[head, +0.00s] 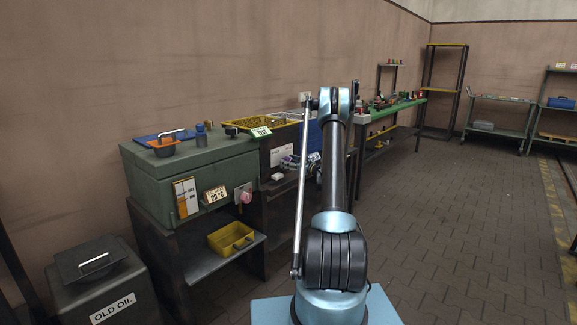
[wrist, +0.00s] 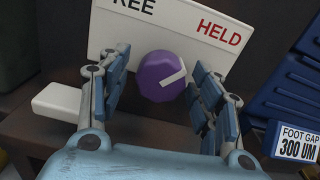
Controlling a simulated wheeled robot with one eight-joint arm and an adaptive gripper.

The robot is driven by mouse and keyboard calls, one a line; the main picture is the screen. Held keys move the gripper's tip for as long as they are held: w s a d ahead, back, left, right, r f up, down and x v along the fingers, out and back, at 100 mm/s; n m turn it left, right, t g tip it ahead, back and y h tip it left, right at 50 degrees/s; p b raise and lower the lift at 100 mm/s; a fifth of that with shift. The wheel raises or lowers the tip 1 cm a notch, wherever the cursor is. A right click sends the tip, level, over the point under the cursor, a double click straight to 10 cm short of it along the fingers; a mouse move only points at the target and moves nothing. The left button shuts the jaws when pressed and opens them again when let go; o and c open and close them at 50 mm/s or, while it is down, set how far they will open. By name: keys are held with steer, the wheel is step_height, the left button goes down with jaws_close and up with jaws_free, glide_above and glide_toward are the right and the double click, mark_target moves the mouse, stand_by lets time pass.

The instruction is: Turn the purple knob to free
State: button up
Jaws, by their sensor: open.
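The purple knob (wrist: 155,82) is in the middle of the wrist view, on the lower part of a white panel (wrist: 180,22). Its white pointer line slants right and slightly up, towards the red word HELD (wrist: 222,35). A partly cut-off black word ending in "REE" is at the panel's upper left. My gripper (wrist: 159,70) is open, with one blue-padded finger on each side of the knob. Gaps show between the knob and both fingers.
In the wrist view, a blue object (wrist: 285,85) with a FOOT GAP 300 UM label is at right, and a white block (wrist: 58,103) at left. In the head view, a green cabinet (head: 160,175) and yellow tray (head: 270,125) are left of my arm. Floor at right is clear.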

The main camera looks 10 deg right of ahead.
steer(key=c, duration=1.1)
steer(key=n, duration=0.4)
steer(key=shift+n, duration=0.3)
steer(key=n, duration=0.3)
steer(key=shift+n, duration=0.3)
steer(key=n, duration=0.4)
steer(key=shift+s+a+n, duration=0.1)
steer(key=shift+n, duration=2)
